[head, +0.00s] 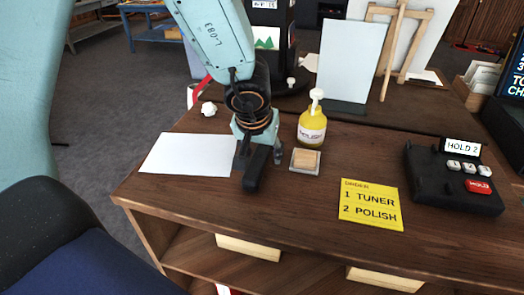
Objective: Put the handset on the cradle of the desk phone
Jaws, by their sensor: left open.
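The black handset (254,172) lies on the wooden desk, its near end toward the front edge and its far end hidden by my left gripper. My left gripper (260,158) points down over the handset's far part. Its fingers are open, one at each side of the handset; I cannot tell whether they touch it. The black desk phone (442,185) stands at the right of the desk, with a "HOLD 2" display, pale keys and a red hold button. Its cradle (422,166) on the left side looks empty. My right gripper is not in view.
A white sheet (187,154) lies left of the handset. Behind stand a pale panel (351,62) and an easel (401,45).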

